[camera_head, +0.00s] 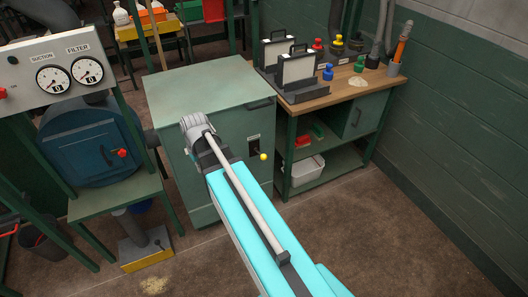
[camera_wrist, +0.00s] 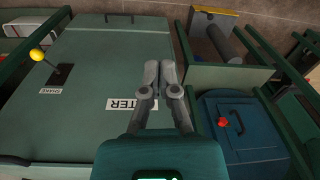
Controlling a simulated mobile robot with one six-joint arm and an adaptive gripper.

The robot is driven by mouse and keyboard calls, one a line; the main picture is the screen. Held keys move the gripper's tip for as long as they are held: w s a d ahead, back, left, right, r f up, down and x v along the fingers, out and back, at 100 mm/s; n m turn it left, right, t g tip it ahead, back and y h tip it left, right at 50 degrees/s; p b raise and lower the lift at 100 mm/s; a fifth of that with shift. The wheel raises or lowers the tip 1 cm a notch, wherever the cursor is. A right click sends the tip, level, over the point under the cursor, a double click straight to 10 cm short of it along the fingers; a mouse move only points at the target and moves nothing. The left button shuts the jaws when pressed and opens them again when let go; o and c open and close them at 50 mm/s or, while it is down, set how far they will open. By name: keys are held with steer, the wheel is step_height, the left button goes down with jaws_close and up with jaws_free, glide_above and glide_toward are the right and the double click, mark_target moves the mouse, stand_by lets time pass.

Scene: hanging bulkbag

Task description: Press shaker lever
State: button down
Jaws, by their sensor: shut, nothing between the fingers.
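The shaker lever (camera_head: 263,156) is a short lever with a yellow ball knob on the front of the green filter cabinet (camera_head: 212,92), right of my arm. In the wrist view the yellow knob (camera_wrist: 37,55) is at the upper left, beside a dark slot and a small upside-down SHAKE label (camera_wrist: 52,91). My gripper (camera_wrist: 159,72) is shut and empty in front of the cabinet face, near an upside-down FILTER label (camera_wrist: 132,104). It is well to the right of the lever there and apart from it. In the head view my arm hides the fingers.
A wooden workbench (camera_head: 335,92) with cases and coloured knobs stands right of the cabinet. A blue hatch (camera_head: 92,150) with a red knob is at left, below a gauge panel (camera_head: 60,68). A yellow-based post (camera_head: 145,248) stands on the floor. Floor at the lower right is clear.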

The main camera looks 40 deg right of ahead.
steer(key=w+d+f+m+b, duration=0.1)
steer(key=w+d+f+b, duration=0.1)
steer(key=d, duration=1)
steer(key=w+d+f+m+t+b, duration=0.1)
steer(key=w+d+f+b, duration=0.1)
steer(key=d, duration=1)
steer(key=w+d+f+m+t+b, duration=0.1)
steer(key=w+d+f+b, duration=0.1)
steer(key=d, duration=1)
steer(key=shift+w+d, duration=0.35)
steer(key=shift+w, duration=0.4)
steer(key=shift+f+b, duration=0.25)
steer(key=shift+b, duration=0.1)
steer(key=b, duration=1)
glide_above(260, 154)
steer(key=d, duration=0.2)
steer(key=s+d+f+x, duration=0.1)
steer(key=s+x, duration=0.1)
steer(key=x, duration=0.8)
steer(key=shift+s+a+f+b, duration=0.45)
steer(key=shift+s+f+b, duration=0.05)
steer(key=shift+s+b, duration=0.2)
steer(key=shift+s+a+f+b, duration=0.5)
steer(key=shift+s+b, duration=0.1)
steer(key=shift+s, duration=0.1)
steer(key=shift+a, duration=0.15)
